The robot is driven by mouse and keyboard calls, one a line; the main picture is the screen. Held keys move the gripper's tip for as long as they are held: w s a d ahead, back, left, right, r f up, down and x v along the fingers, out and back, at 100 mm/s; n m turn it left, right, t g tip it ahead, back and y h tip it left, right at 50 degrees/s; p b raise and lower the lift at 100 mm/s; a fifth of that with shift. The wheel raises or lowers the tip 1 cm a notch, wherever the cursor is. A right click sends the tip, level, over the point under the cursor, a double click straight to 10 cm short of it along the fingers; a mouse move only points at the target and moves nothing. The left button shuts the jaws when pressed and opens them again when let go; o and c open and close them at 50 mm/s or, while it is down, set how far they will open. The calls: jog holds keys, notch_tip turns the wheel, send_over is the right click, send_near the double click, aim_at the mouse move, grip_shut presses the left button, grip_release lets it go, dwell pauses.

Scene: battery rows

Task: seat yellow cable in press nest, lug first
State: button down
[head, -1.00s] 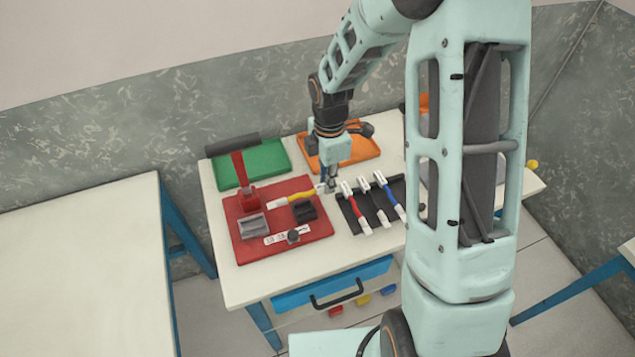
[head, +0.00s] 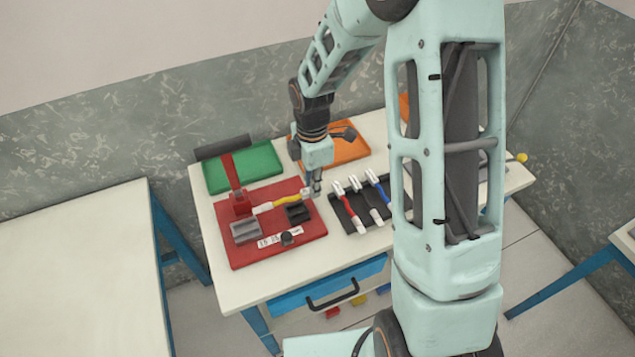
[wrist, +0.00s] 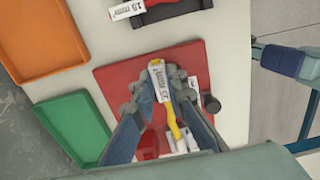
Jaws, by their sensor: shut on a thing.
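The yellow cable (head: 290,199) has white ends and lies roughly level above the red plate (head: 305,245). My gripper (head: 316,190) is shut on its right-hand white end. In the wrist view, that labelled end of the yellow cable (wrist: 172,118) sits between my fingertips (wrist: 163,85). The cable's other white end points left at the red press (head: 241,202), close to its base. I cannot tell whether that end is inside the nest. In the wrist view the red press (wrist: 149,146) is partly hidden by my finger.
A grey block (head: 245,231) and a black block (head: 298,213) stand on the plate near the cable. A black rack (head: 345,216) with red, black and blue cables is to the right. Green (head: 215,180) and orange (head: 350,151) trays lie behind.

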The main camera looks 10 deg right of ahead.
aim_at(293, 196)
jog(key=shift+s+a+f+b, duration=0.25)
jog(key=shift+a+f+b, duration=0.15)
jog(key=shift+a, duration=0.45)
jog(key=shift+s+a+f+b, duration=0.25)
jog(key=shift+a+f+b, duration=0.15)
jog(key=shift+a, duration=0.4)
jog(key=shift+s+a+f+b, duration=0.25)
jog(key=shift+a+f+b, duration=0.15)
jog(key=shift+a, duration=0.45)
jog(key=shift+f+b, duration=0.85)
jog(key=shift+f, duration=0.2)
jog(key=shift+s+f, duration=0.1)
jog(key=shift+f, duration=0.05)
jog(key=shift+s+f, duration=0.15)
jog(key=c, duration=2)
grip_release()
jog(key=shift+o, duration=0.8)
jog(key=shift+f, duration=0.15)
jog(key=shift+r, duration=0.2)
